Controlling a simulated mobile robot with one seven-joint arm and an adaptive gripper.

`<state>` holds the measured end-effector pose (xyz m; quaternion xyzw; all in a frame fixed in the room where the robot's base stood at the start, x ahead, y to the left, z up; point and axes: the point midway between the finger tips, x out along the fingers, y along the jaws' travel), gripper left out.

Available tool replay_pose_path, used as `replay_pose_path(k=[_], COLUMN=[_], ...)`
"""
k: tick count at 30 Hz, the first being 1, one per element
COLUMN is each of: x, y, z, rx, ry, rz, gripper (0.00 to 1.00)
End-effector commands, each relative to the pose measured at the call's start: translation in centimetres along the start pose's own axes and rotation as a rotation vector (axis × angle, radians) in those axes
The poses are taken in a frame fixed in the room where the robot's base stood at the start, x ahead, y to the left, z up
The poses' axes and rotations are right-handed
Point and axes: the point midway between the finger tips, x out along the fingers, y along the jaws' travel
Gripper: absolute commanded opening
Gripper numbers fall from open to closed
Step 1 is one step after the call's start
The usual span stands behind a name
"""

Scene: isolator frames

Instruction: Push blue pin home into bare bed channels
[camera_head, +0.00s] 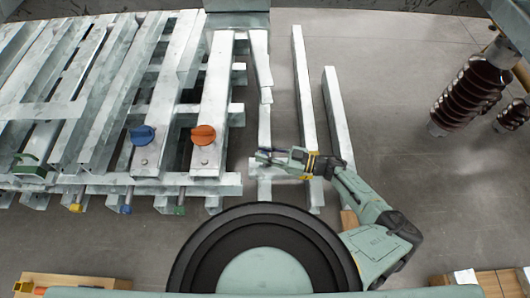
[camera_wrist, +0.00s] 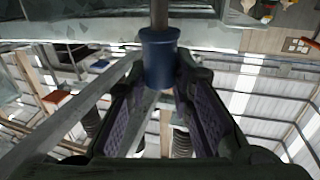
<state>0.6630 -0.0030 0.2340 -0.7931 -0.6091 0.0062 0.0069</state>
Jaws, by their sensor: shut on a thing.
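My gripper (camera_head: 272,156) is shut on a blue pin (camera_wrist: 160,62). The pin has a blue collar between the finger pads and a grey-brown shaft leading out to the top of the wrist view. In the head view only a small dark-blue part of it shows at the fingertips. My gripper is by the right side of the frames, over the lower end of a pale steel channel (camera_head: 264,125). Whether the pin touches any channel cannot be told.
Galvanised frames (camera_head: 215,90) fill the left, with a blue knob (camera_head: 143,135), an orange knob (camera_head: 203,135) and a green handle (camera_head: 28,168). Yellow (camera_head: 76,208), blue (camera_head: 126,209) and green (camera_head: 179,210) ends line the front edge. Brown insulators (camera_head: 468,95) stand right; floor between is clear.

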Motion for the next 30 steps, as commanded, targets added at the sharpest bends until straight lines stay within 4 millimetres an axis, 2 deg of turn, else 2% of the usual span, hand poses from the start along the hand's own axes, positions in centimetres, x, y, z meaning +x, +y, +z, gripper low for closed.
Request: replay_pose_path(k=[8,9,19,30], x=[0.04,0.03,0.01,-0.56], y=[0.01,0.01,0.01,0.06], z=[0.78,0.71,0.70,0.74], rx=[0.000,0.000,0.000,0.000], ry=[0.001,0.001,0.000,-0.002], rz=[0.000,0.000,0.000,0.002], gripper=[0.00,0.23,0.45,0.45])
